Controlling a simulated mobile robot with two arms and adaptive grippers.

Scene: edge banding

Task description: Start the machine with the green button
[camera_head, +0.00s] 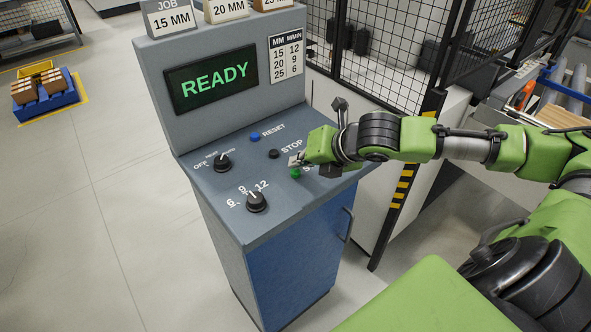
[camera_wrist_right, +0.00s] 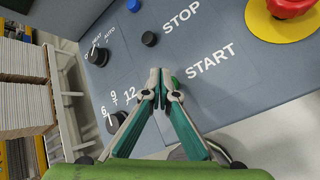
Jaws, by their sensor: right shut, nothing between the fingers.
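The green button (camera_head: 295,173) sits on the sloping grey control panel (camera_head: 215,190), beside the word START. In the right wrist view the green button (camera_wrist_right: 175,83) shows only as a sliver behind my fingertips. My right gripper (camera_head: 297,160) is shut and empty, its tips just above and beside the green button; I cannot tell whether they touch it. The fingertips also meet in the right wrist view (camera_wrist_right: 160,75). The screen (camera_head: 215,78) reads READY in green. My left gripper is not in view.
A black STOP button (camera_head: 274,153) and a blue RESET button (camera_head: 254,136) are close by. Two black knobs (camera_head: 222,162) (camera_head: 256,202) stand left and below. A red emergency button (camera_wrist_right: 292,8) on yellow is right of START. A mesh fence (camera_head: 385,40) stands behind.

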